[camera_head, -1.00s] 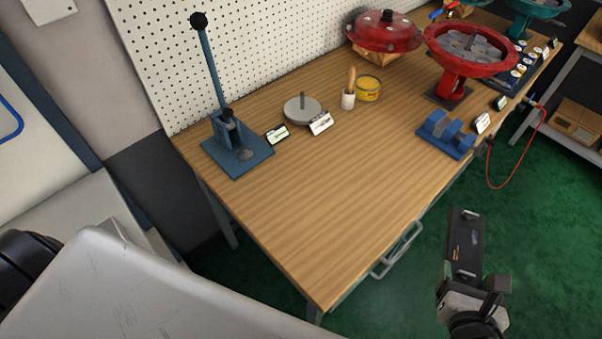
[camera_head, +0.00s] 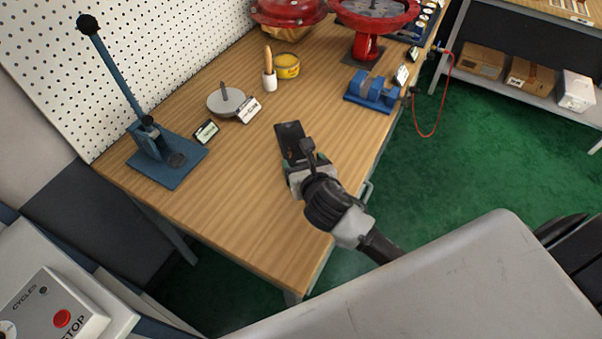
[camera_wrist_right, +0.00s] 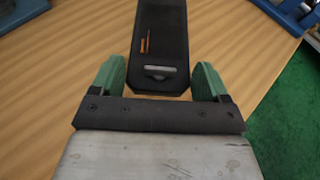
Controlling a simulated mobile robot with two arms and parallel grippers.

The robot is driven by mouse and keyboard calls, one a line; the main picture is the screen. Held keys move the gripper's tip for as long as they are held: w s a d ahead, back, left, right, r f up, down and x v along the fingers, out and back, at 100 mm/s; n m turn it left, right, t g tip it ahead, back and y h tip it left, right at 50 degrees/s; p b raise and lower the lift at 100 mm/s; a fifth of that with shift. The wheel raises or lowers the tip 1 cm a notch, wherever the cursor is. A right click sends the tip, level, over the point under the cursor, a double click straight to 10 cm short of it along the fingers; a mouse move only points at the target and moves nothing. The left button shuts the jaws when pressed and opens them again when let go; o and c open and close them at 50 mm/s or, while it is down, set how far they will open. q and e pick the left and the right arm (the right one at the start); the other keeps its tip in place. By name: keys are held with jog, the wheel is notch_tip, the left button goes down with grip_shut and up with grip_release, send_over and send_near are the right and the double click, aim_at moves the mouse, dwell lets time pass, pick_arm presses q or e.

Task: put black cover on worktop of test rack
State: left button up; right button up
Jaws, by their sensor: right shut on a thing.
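The black cover (camera_head: 289,142) is a flat dark oblong plate with small orange marks. My right gripper (camera_head: 303,166) is shut on its near end and holds it over the wooden bench top (camera_head: 240,205); the height above the wood is hard to tell. In the right wrist view the cover (camera_wrist_right: 162,40) points away between the green finger pads of the gripper (camera_wrist_right: 159,82). A grey panel (camera_head: 52,308) with a red STOP button and the word CYCLES shows at the lower left; I cannot tell whether it belongs to the test rack. My left gripper is not in view.
A blue lever press (camera_head: 165,165), a grey disc with a pin (camera_head: 226,102), a yellow tin (camera_head: 287,66) and a blue block (camera_head: 372,90) stand on the bench. Red valve parts (camera_head: 367,45) stand behind. The bench's near end is clear. A shelf with boxes (camera_head: 530,73) is at right.

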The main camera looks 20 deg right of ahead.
jog(key=shift+w+a+f, duration=0.1)
jog(key=shift+w+f, duration=0.05)
jog(key=shift+w, duration=0.15)
jog(key=shift+f+b, duration=0.3)
jog(key=shift+f, duration=1.7)
jog(key=o, duration=1)
jog(key=shift+f, duration=0.1)
